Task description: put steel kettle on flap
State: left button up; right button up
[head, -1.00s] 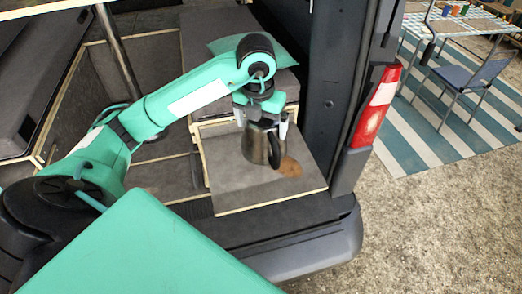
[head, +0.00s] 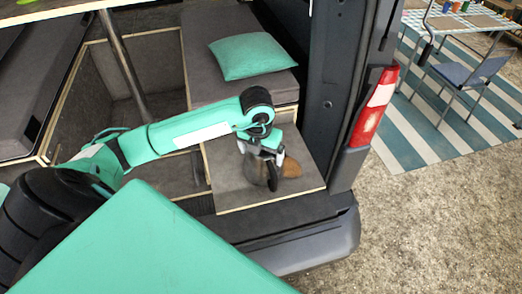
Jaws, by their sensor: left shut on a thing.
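The steel kettle (head: 258,172) is dark grey with a black handle and is at the wooden-edged grey flap (head: 231,192) at the van's rear. My left gripper (head: 263,156) is shut on the kettle from above. The kettle appears upright and low over the flap; I cannot tell whether its base touches it. Part of the kettle is hidden by the gripper. A round brown thing (head: 291,168) lies on the flap just right of the kettle. My right gripper is not in view.
A teal cushion (head: 254,56) lies on the grey bench (head: 203,78) behind the flap. The van's rear pillar with the red tail light (head: 369,118) stands to the right. The flap's front part is clear. A folding table (head: 470,22) and chair (head: 474,75) stand outside on a striped rug.

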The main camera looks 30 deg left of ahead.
pick_arm(q)
jog(key=o, duration=1.3)
jog(key=shift+f, duration=0.1)
jog(key=shift+r+b, duration=0.3)
jog(key=shift+r, duration=0.1)
jog(key=r+b, duration=0.1)
jog(key=r, duration=0.2)
jog(key=r+b, duration=0.1)
jog(key=r, duration=0.2)
jog(key=s+r+b, duration=0.1)
jog(key=r, duration=0.3)
jog(key=shift+d, duration=0.1)
jog(key=shift+s+r, duration=0.2)
jog(key=shift+r, duration=0.45)
